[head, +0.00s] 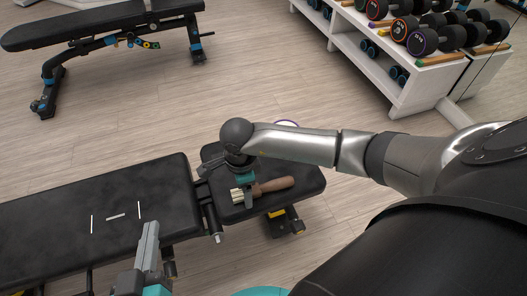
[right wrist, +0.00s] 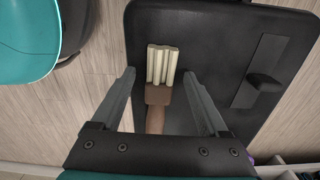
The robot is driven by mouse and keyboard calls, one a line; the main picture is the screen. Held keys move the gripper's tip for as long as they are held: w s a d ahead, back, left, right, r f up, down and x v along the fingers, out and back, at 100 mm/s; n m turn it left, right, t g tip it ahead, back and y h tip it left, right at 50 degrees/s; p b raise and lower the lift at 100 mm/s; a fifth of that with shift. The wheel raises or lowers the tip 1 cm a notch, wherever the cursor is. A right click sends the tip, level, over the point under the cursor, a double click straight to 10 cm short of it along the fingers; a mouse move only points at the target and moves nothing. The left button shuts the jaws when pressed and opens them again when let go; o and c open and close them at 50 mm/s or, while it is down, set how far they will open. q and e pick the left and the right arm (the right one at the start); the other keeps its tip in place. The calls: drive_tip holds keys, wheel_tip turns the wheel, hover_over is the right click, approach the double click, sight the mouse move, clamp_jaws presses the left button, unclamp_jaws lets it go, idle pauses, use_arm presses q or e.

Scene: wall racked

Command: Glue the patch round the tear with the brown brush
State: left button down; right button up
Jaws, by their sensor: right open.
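The brown brush lies on the small black bench pad (head: 303,184), with its brown wooden handle (head: 275,185) to the right and pale bristles (head: 237,196) to the left. In the right wrist view its bristles (right wrist: 162,64) stick out past my right gripper (right wrist: 159,78), which is open with one finger on each side of the brush. Whether the fingers touch it I cannot tell. On the long black pad (head: 60,245) is a short pale mark (head: 116,216) between two thin white lines; I cannot tell which is tear or patch. My left gripper (head: 148,228) appears shut and empty near that pad's front edge.
A dark flat piece with a raised block (right wrist: 262,88) lies on the small pad right of the brush in the wrist view. Another bench (head: 75,28) stands at the back left, and a white dumbbell rack (head: 410,100) at the back right. The floor between is clear.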

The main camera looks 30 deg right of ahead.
drive_tip(key=shift+c, duration=0.4)
clamp_jaws()
use_arm(q)
drive_tip(key=shift+a+f, duration=0.1)
use_arm(e)
drive_tip(key=shift+r, duration=0.15)
